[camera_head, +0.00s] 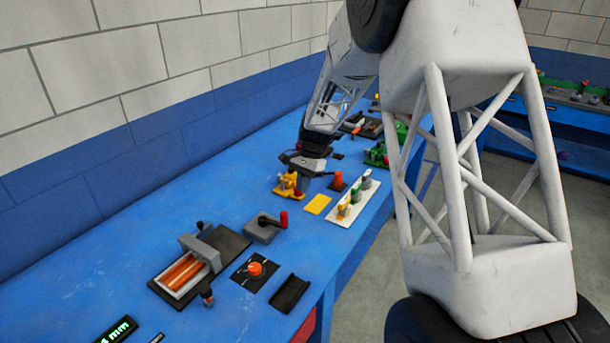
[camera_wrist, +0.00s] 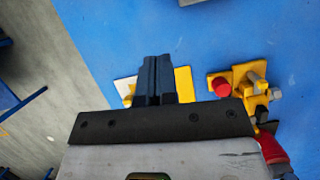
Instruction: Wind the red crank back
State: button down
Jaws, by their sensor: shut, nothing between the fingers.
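The crank's red upright handle (camera_head: 283,219) is at the end of a short dark arm on a grey box (camera_head: 263,231), mid-bench in the head view. The handle stands at the right end of the box. A grey piece at the top edge of the wrist view, perhaps this box, is mostly cut off. My gripper (camera_wrist: 157,60) is shut and empty, its dark fingers together over the yellow plate. In the head view my gripper (camera_head: 306,168) is beyond the crank, near the yellow fixture, and apart from the crank. Its fingertips are hard to make out there.
A yellow fixture (camera_head: 288,185) with a red knob (camera_wrist: 221,87) stands beside my gripper. A flat yellow plate (camera_head: 318,204) and a white tray (camera_head: 340,216) with several knobs lie nearby. An orange button (camera_head: 255,268) and a roller device (camera_head: 184,275) lie nearer the camera.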

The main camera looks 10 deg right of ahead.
jog(key=s+a+f, duration=0.3)
jog(key=a+f, duration=0.1)
jog(key=shift+s+a, duration=0.15)
jog(key=shift+s, duration=0.15)
dwell(0.4)
jog(key=shift+s+a+f, duration=0.1)
jog(key=shift+s+a, duration=0.25)
jog(key=shift+s, duration=0.5)
